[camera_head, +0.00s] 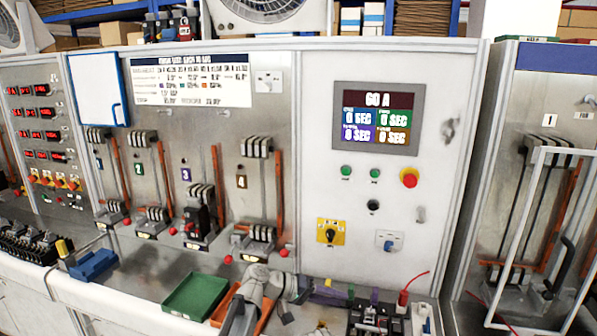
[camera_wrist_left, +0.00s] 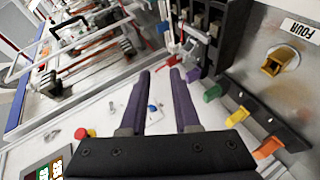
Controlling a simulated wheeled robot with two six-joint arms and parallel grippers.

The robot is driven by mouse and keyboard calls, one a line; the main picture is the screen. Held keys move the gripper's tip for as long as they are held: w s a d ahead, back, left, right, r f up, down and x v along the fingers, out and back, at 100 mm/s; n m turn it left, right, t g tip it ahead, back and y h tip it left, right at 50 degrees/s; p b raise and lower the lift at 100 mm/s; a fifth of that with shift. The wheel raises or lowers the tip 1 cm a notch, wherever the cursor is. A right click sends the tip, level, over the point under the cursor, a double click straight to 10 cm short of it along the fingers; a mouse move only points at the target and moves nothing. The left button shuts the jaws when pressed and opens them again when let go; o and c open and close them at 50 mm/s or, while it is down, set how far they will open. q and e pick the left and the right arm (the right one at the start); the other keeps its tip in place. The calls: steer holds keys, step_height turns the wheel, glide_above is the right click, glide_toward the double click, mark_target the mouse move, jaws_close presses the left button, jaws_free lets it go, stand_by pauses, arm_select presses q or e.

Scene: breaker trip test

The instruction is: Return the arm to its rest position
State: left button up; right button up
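My left arm reaches in from the bottom of the head view. Its gripper (camera_head: 345,297), with purple fingers, is low in front of the test panel (camera_head: 310,180). In the left wrist view the two purple fingers (camera_wrist_left: 162,75) are parallel and apart, with nothing held between them. The display (camera_head: 377,117) reads 60 A, with several 0 SEC fields below. The red stop button (camera_head: 409,178) and the yellow rotary switch (camera_head: 330,232) are on the panel above the gripper. My right gripper is not in view.
A green tray (camera_head: 196,296) and a blue holder (camera_head: 93,265) lie on the bench to the left. Numbered breaker stations line the panel's left part. A red lead (camera_head: 403,298) stands at the right. A white-framed station (camera_head: 540,151) is farther right.

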arm_select(q)
steer(key=s+a+f+y, duration=0.4)
steer(key=s+a+f, duration=0.15)
steer(key=a, duration=0.35)
steer(key=s+a+f+n+g+y, duration=0.1)
steer(key=s+a+f+y, duration=0.4)
steer(key=a, duration=0.4)
steer(key=s+a+f+y, duration=0.4)
steer(key=s+a, duration=0.3)
steer(key=a, duration=0.1)
steer(key=s+d+f+m+g+y+b, duration=0.1)
steer(key=s+d+f+m+b, duration=0.2)
steer(key=d+f+b, duration=0.6)
steer(key=shift+s+d+b, duration=0.5)
steer(key=shift+s+d, duration=0.2)
steer(key=shift+s, duration=0.25)
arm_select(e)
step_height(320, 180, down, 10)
arm_select(q)
steer(key=shift+r, duration=0.1)
